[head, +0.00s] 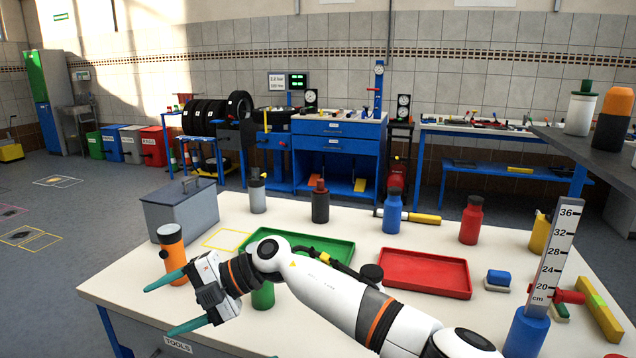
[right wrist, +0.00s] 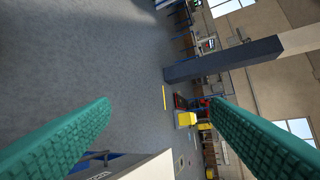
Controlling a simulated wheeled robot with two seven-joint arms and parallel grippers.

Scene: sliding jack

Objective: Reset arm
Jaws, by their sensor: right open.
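My right arm (head: 330,297) reaches across the white table from the lower right in the head view. My right gripper (head: 176,304) is open and empty at the table's front left edge, with its green fingers pointing left. In the right wrist view the two green fingers (right wrist: 150,130) are wide apart with nothing between them. An orange bottle with a black cap (head: 174,262) stands just behind the gripper. A green bottle (head: 263,296) stands partly hidden behind my arm. My left gripper is not in view.
On the table (head: 120,277) are a grey toolbox (head: 180,212), a green tray (head: 330,253), a red tray (head: 424,273) and several bottles. A measuring scale (head: 553,260) stands at the right. In the right wrist view, open floor (right wrist: 100,60) lies beyond the fingers.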

